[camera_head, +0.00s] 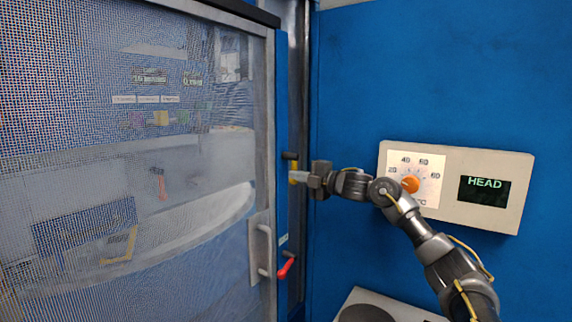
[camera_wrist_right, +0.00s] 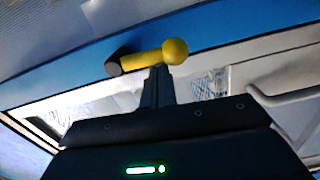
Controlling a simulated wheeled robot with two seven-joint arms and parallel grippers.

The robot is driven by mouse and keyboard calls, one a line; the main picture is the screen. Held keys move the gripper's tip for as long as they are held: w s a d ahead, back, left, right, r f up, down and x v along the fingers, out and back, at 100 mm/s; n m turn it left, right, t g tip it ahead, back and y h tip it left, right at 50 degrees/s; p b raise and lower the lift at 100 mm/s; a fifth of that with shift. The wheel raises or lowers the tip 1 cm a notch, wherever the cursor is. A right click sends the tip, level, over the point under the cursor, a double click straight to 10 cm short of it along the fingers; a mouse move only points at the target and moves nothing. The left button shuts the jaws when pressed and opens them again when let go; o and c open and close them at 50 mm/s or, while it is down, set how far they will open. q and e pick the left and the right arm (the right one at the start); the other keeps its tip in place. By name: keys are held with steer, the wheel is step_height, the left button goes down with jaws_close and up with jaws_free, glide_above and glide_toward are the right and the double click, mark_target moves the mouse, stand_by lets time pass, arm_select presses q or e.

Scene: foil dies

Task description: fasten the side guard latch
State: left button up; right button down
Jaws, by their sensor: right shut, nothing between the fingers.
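The side guard (camera_head: 140,215) is a grey-framed mesh door at the left of the head view, and it looks closed against the blue frame. A small yellow latch lever with a dark knob (camera_head: 290,157) sits on the post just right of the door edge. The yellow lever (camera_wrist_right: 168,53) and its dark end also show in the right wrist view, right at my fingertips. My right gripper (camera_head: 298,177) is shut with nothing between its fingers, its tips at or against the lever. Whether they touch cannot be told. My left gripper is out of view.
A red handle (camera_head: 286,266) sits lower on the post, close to the door's grey pull handle (camera_head: 262,249). A beige control box (camera_head: 490,155) with an orange dial and a HEAD display is on the blue wall behind my right arm.

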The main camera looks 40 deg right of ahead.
steer(key=shift+d, duration=0.1)
stand_by(0.6)
steer(key=s+a+b, duration=0.1)
steer(key=s+b, duration=0.5)
steer(key=s, duration=0.5)
steer(key=shift+s, duration=0.3)
steer(key=shift+w+f, duration=0.1)
